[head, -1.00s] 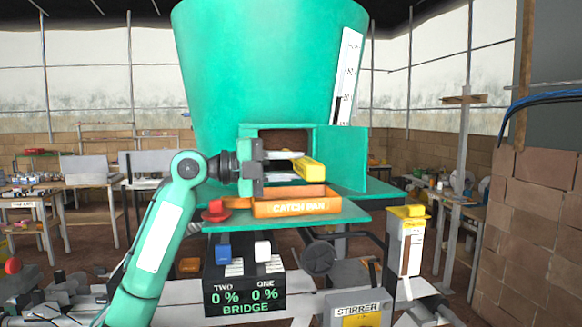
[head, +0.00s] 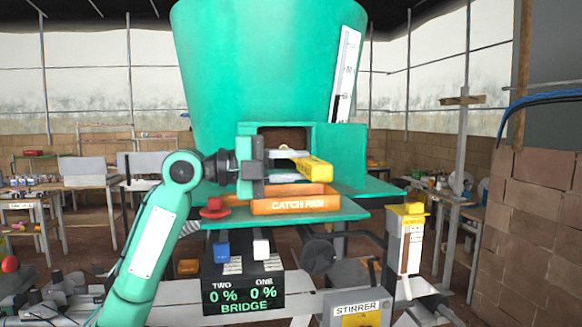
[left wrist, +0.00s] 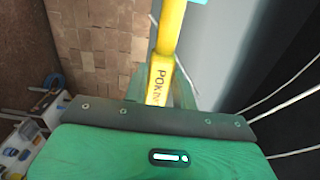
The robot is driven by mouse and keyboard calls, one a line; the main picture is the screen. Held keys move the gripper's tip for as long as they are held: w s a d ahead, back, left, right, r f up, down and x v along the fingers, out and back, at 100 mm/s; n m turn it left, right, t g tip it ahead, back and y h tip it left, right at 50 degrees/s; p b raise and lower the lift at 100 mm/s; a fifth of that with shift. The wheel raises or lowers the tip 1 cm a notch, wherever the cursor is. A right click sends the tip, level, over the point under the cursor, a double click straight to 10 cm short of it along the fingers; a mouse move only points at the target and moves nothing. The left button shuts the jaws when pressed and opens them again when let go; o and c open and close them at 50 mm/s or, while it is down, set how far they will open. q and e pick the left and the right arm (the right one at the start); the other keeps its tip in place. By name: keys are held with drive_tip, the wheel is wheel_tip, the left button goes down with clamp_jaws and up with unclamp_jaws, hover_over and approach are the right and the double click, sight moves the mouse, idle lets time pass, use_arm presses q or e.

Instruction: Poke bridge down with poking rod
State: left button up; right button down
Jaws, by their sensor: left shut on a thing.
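My left gripper (head: 284,166) is shut on the yellow poking rod (head: 314,170), in front of the opening (head: 285,135) low in the big green hopper (head: 262,70). The rod, lettered "POKIN", also shows in the left wrist view (left wrist: 163,68), running up from between the fingers. Brown material shows in the upper part of the opening, partly hidden behind my gripper; I cannot make out a bridge's shape. The display (head: 244,296) reads TWO 0 %, ONE 0 %, BRIDGE. My right gripper is not in view.
An orange catch pan (head: 268,206) sits on the green shelf below my gripper, beside a red knob (head: 214,209). The open green door (head: 343,155) stands right of the opening. A yellow-topped white post (head: 408,245) and the STIRRER box (head: 356,310) are lower right.

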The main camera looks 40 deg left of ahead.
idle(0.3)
use_arm(q)
drive_tip(key=shift+w+a, duration=1.55)
drive_tip(key=shift+a, duration=0.25)
drive_tip(key=shift+s+d+b, duration=0.35)
drive_tip(key=shift+s+d, duration=1.25)
drive_tip(key=shift+d, duration=0.25)
drive_tip(key=shift+w+a, duration=1.6)
drive_tip(key=shift+a, duration=0.3)
drive_tip(key=shift+s+d, duration=0.1)
